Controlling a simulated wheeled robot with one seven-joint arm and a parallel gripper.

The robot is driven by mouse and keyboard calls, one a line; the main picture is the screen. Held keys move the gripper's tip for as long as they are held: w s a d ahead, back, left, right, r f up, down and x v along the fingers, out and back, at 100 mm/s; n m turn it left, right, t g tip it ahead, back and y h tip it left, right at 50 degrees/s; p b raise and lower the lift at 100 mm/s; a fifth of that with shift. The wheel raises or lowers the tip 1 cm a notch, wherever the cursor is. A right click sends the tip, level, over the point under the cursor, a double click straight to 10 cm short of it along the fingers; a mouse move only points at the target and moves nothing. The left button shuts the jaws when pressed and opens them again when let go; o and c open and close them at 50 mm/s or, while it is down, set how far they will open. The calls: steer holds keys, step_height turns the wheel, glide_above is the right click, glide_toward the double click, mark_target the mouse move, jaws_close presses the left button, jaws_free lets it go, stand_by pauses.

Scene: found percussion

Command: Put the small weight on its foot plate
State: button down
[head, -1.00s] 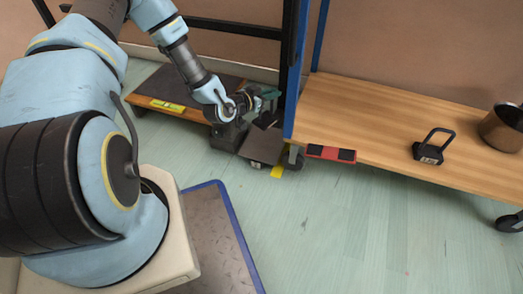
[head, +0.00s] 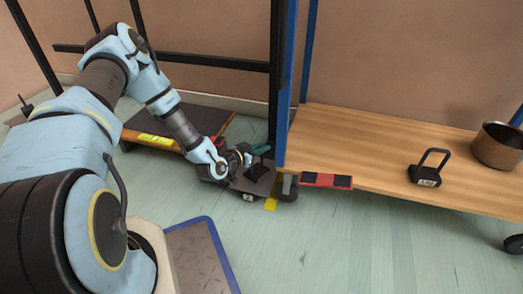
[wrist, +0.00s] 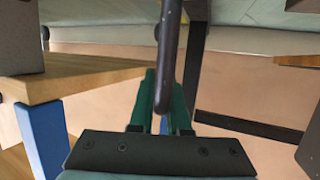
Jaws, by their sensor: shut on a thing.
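My gripper (head: 259,151), with green fingers, is shut on the dark handle of a small black weight (head: 258,170). In the wrist view the handle (wrist: 168,55) runs between the green fingers. The weight is low over a dark brown foot plate (head: 262,187) with a small white label on its front edge. I cannot tell whether the weight touches the plate. My gripper and wrist hide part of the plate's back and left. Another black weight (head: 425,178), with a tall loop handle and a white label, stands on the wooden cart.
The wooden cart deck (head: 385,150) with a blue post (head: 287,90) stands close on the right of the plate. A brown metal pot (head: 497,147) sits on it. A red and black block (head: 327,181) is at its front edge. A low dark platform (head: 165,117) lies behind left. The floor in front is clear.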

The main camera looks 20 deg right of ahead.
steer(key=c, duration=1.3)
jaws_free()
steer(key=shift+f, duration=0.1)
steer(key=o, duration=0.4)
steer(key=shift+a+r, duration=0.1)
steer(key=shift+r, duration=0.15)
steer(key=p+v, duration=0.4)
steer(key=v, duration=0.7)
steer(key=shift+s+a+r+p, duration=0.1)
steer(key=shift+s+a+p, duration=0.05)
steer(key=shift+a+p, duration=0.2)
